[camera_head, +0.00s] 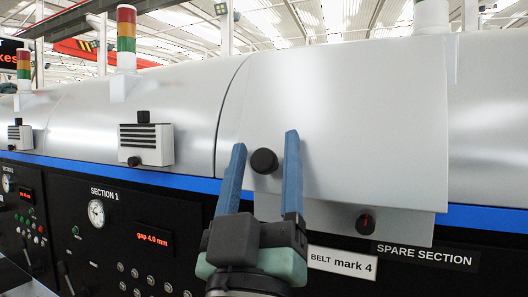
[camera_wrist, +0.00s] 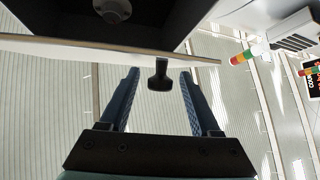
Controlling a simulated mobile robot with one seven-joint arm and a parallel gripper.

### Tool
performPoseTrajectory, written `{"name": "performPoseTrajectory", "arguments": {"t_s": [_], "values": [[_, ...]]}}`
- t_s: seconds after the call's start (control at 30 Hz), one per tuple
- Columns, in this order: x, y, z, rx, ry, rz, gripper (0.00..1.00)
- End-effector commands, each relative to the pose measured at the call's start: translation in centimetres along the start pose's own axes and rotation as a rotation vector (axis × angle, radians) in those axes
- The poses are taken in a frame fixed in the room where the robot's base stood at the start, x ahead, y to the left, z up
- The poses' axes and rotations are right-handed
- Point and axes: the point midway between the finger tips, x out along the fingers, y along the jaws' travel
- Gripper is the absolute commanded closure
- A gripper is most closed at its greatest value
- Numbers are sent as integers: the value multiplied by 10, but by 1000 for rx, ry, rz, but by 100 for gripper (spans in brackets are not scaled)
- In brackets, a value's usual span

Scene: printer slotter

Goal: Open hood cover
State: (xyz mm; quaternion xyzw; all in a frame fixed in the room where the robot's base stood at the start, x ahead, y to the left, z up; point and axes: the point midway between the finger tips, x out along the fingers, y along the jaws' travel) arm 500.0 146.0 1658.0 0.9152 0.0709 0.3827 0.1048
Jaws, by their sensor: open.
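The hood cover (camera_head: 350,110) is a light grey panel on the machine's upper body, standing slightly proud of its neighbours and hanging over the blue stripe. A round black knob (camera_head: 264,161) sits near its lower left. My gripper (camera_head: 265,143) is open with its two blue fingers on either side of the knob, with space between. In the wrist view, the knob (camera_wrist: 158,75) stands between the fingertips (camera_wrist: 158,74), apart from both. The cover's pale edge (camera_wrist: 100,50) runs across that view, with a dark space beyond it.
A vented box (camera_head: 146,144) juts out at left. Black control panels (camera_head: 105,235) line the lower front. Signal towers (camera_head: 126,38) stand on top.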

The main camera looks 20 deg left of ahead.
Motion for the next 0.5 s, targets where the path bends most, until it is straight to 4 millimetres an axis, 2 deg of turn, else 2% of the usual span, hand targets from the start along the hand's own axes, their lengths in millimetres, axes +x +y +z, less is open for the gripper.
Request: {"name": "performPoseTrajectory", "arguments": {"t_s": [0.1, 0.43, 0.5], "values": [[0, 0, 0, 0, 0, 0, 38], [0, 0, 0, 0, 0, 0, 97], [0, 0, 0, 0, 0, 0, 100]]}}
